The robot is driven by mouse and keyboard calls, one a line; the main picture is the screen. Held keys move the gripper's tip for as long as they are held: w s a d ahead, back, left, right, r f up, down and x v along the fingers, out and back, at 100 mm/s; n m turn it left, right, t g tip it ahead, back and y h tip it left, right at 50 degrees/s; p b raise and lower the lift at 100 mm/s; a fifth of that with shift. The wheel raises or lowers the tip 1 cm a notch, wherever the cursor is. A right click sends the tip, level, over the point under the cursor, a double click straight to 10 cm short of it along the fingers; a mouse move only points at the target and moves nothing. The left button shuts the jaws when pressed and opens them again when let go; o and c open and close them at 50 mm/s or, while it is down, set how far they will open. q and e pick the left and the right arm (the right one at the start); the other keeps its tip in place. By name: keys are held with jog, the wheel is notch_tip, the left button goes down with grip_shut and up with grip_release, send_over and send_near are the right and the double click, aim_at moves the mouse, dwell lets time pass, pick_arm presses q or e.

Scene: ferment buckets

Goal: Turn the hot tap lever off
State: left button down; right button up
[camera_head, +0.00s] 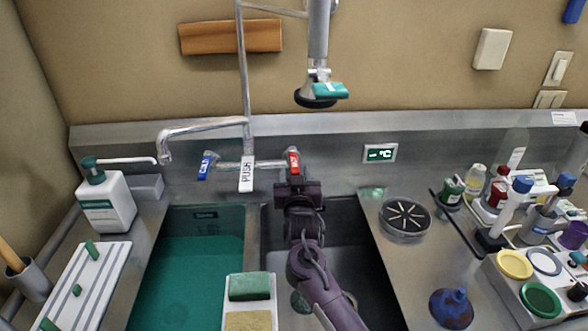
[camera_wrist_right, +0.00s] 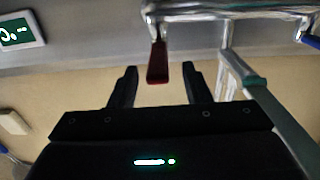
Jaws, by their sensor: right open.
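The hot tap lever (camera_head: 293,161) is red and sits at the right end of the chrome tap bar (camera_head: 228,166). In the right wrist view, the red lever (camera_wrist_right: 158,64) hangs from the chrome pipe, its tip in the gap between my finger ends. My right gripper (camera_head: 294,179) is just below and in front of the lever in the head view. Its two fingers (camera_wrist_right: 160,75) are apart, with nothing gripped; contact with the lever cannot be made out. The blue lever (camera_head: 206,165) is at the bar's left end. My left gripper is not in view.
The swivel spout (camera_head: 200,126) extends left over a basin of green liquid (camera_head: 190,262). A spray head (camera_head: 318,92) hangs above right of the lever. A white PUSH tag (camera_head: 246,174) hangs mid-bar. A soap bottle (camera_head: 106,203) stands left; bottles and racks crowd the right counter.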

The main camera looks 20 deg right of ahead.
jog(key=shift+v, duration=1.25)
